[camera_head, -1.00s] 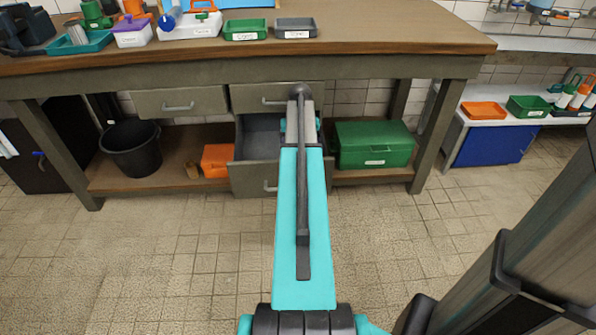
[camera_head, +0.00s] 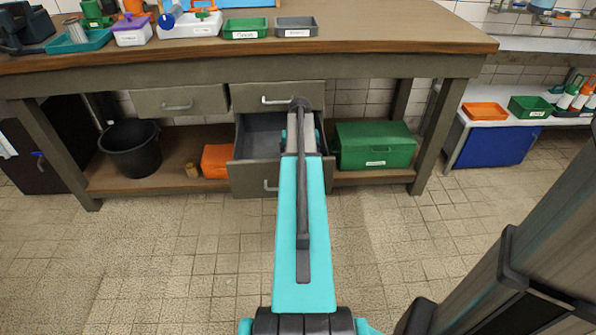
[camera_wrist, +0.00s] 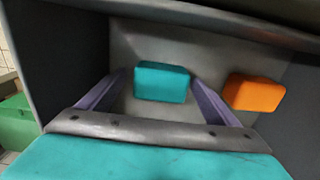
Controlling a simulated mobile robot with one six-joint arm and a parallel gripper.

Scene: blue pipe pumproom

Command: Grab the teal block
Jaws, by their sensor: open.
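The teal block (camera_wrist: 162,82) lies on the floor of an open grey drawer (camera_wrist: 205,52), seen in the wrist view. My gripper (camera_wrist: 163,76) is open, with one finger on each side of the block. A narrow gap shows between each finger and the block, so it is not clamped. In the head view the open drawer (camera_head: 250,173) is under the workbench, and my arm reaches into it. My arm hides the gripper and the block there.
An orange block (camera_wrist: 255,92) lies in the drawer just outside the right finger. Drawer walls rise close around my gripper. A closed drawer (camera_head: 278,97) sits directly above. A green box (camera_head: 375,146) stands on the shelf at right, and a black bucket (camera_head: 131,150) at left.

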